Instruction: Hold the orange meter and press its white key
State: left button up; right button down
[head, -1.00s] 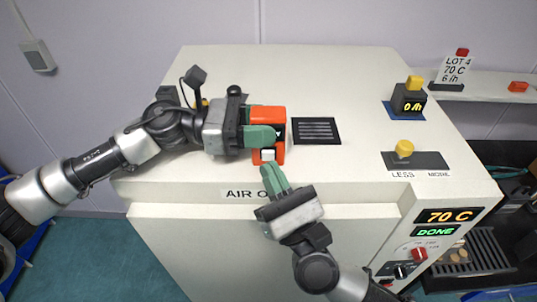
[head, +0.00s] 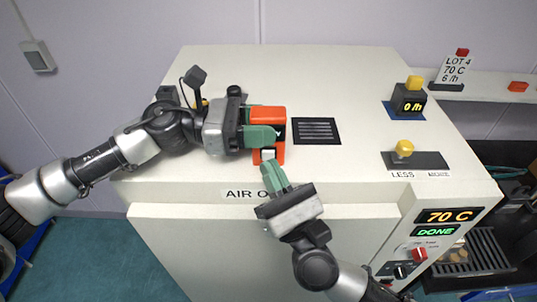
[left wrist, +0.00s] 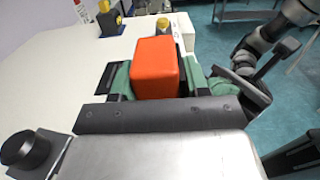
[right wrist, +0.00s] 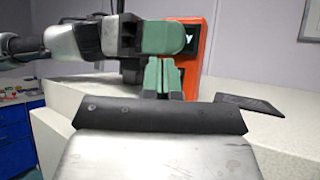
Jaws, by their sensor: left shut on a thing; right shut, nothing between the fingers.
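The orange meter (head: 268,116) stands on the machine's pale top in the head view. My left gripper (head: 264,138) is shut on it from the left; in the left wrist view green fingers flank the orange block (left wrist: 157,68). The white key (head: 268,154) shows at the meter's front, low down. My right gripper (head: 268,164) is shut and empty, its green fingertips right at the key; I cannot tell whether they touch. In the right wrist view the fingertips (right wrist: 163,72) hide the key, and part of the meter's dark screen (right wrist: 203,28) shows beside the left fingers.
A dark vent grille (head: 317,131) lies right of the meter. Farther right are a yellow knob (head: 404,148) on a LESS/MORE plate and a small dark display (head: 408,101) with a yellow top. The front panel reads 70 C (head: 449,215) and DONE (head: 436,231).

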pick_arm(q)
jog(key=shift+s+d+r, duration=0.1)
jog(key=shift+s+r, duration=0.15)
jog(key=shift+s, duration=0.3)
pick_arm(e)
jog(key=shift+w+d+r, duration=0.2)
jog(key=shift+w+r, duration=0.15)
dwell(0.7)
jog(key=shift+s, duration=0.1)
pick_arm(q)
jog(key=shift+w+f, duration=0.1)
jog(key=shift+w, duration=0.2)
pick_arm(e)
jog(key=shift+a+f, duration=0.1)
jog(key=shift+f, duration=0.05)
pick_arm(q)
jog(key=shift+w+f, duration=0.2)
jog(key=shift+w, duration=0.25)
pick_arm(e)
jog(key=shift+s+a+f, duration=0.1)
jog(key=shift+s+f, duration=0.15)
jog(key=shift+s, duration=0.45)
pick_arm(q)
jog(key=shift+s+r, duration=0.1)
jog(key=shift+s, duration=0.2)
pick_arm(e)
jog(key=s, duration=0.3)
jog(key=shift+s, duration=0.25)
